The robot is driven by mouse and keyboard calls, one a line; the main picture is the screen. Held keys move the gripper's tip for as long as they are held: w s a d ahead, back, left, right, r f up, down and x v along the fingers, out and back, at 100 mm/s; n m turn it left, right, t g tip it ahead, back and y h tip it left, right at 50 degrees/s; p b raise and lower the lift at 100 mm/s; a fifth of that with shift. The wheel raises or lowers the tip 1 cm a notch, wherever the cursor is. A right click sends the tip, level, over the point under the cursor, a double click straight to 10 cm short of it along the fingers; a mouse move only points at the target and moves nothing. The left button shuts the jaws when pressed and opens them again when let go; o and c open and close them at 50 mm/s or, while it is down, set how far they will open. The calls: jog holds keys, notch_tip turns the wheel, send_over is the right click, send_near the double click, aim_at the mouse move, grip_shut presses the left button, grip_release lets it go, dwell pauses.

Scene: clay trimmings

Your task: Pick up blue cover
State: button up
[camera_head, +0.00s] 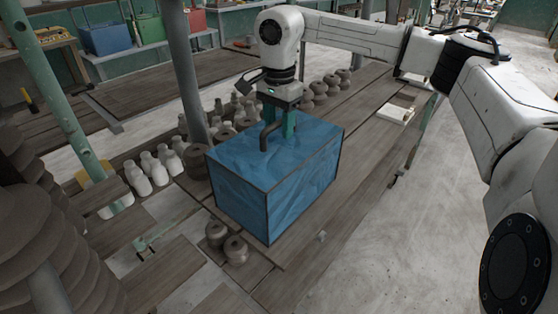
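The blue cover (238,195) is a box-shaped cover with blue crinkled sides and dark edges. It stands upright on the wooden bench in the middle of the view. A dark bent handle (265,137) rises from its top. My gripper (279,124) points down at the top of the cover, right at the handle. Its two teal fingers show apart, with a gap between them. The handle partly hides the left finger, and I cannot tell whether the bar lies between the fingers. What is under the cover is hidden.
White bottles (151,171) and brown pots stand left of the cover, close to it. Two small brown pots (236,250) sit at its near corner, and more pots (331,85) stand behind. A grey post (184,75) rises at the back left.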

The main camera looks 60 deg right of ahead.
grip_shut()
jog(key=shift+r, duration=0.1)
dwell(0.7)
